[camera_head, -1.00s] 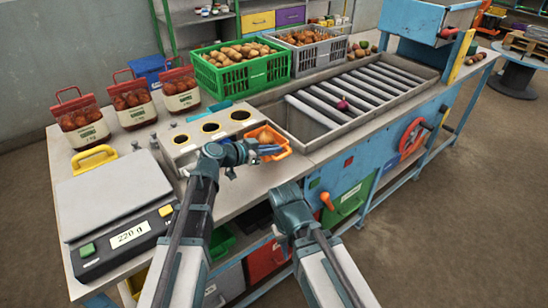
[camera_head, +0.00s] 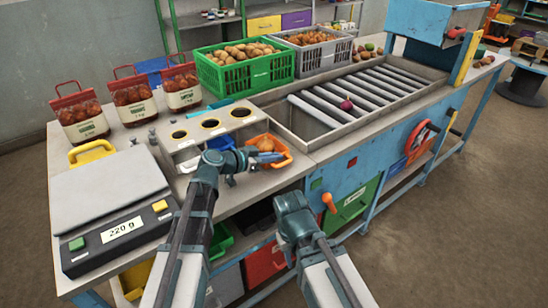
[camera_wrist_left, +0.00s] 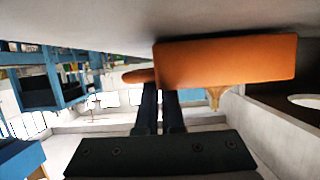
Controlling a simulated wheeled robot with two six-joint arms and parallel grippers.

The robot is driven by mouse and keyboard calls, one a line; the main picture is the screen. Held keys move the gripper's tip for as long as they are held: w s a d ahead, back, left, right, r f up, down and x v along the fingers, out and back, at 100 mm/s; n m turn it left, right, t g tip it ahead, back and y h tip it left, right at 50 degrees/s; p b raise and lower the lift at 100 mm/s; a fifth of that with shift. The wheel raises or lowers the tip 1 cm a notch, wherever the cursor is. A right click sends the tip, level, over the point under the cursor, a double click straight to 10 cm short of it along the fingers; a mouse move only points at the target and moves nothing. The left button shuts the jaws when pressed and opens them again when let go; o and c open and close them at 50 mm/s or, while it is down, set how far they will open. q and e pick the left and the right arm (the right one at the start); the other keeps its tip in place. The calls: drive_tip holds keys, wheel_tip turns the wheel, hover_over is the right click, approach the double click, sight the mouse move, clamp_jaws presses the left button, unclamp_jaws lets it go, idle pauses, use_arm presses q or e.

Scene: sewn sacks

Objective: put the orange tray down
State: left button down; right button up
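The orange tray (camera_head: 285,156) is at the bench's front edge, right of the white panel with round holes, with a brown round item (camera_head: 264,144) in it. My left gripper (camera_head: 268,157) reaches it from the left. In the left wrist view the tray (camera_wrist_left: 228,60) is at the fingertips, and the close-set fingers (camera_wrist_left: 160,105) appear shut on its near side. I cannot tell whether the tray's underside touches the bench. My right gripper (camera_head: 290,203) is lower, in front of the bench, away from the tray; its fingers are hidden.
The holed white panel (camera_head: 215,140) stands left of the tray, a roller conveyor (camera_head: 345,102) to the right. A scale (camera_head: 112,210) reading 220 g is at left. Filled bags (camera_head: 132,98), a green crate (camera_head: 243,70) and a grey crate (camera_head: 316,55) stand behind.

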use_arm(q)
drive_tip(key=c, duration=1.1)
unclamp_jaws()
drive_tip(key=shift+s+f, duration=0.1)
drive_tip(key=shift+o, duration=0.2)
drive_tip(key=shift+r, duration=0.2)
drive_tip(key=shift+r+p, duration=0.5)
drive_tip(key=shift+p, duration=0.25)
drive_tip(key=p+v, duration=0.3)
drive_tip(key=v, duration=0.7)
drive_tip(key=shift+s+a+r+p, duration=0.15)
drive_tip(key=shift+s+a+p, duration=0.05)
drive_tip(key=shift+a+p, duration=0.15)
drive_tip(key=shift+s+a+r, duration=0.15)
drive_tip(key=shift+s+a, duration=0.15)
drive_tip(key=shift+a, duration=0.1)
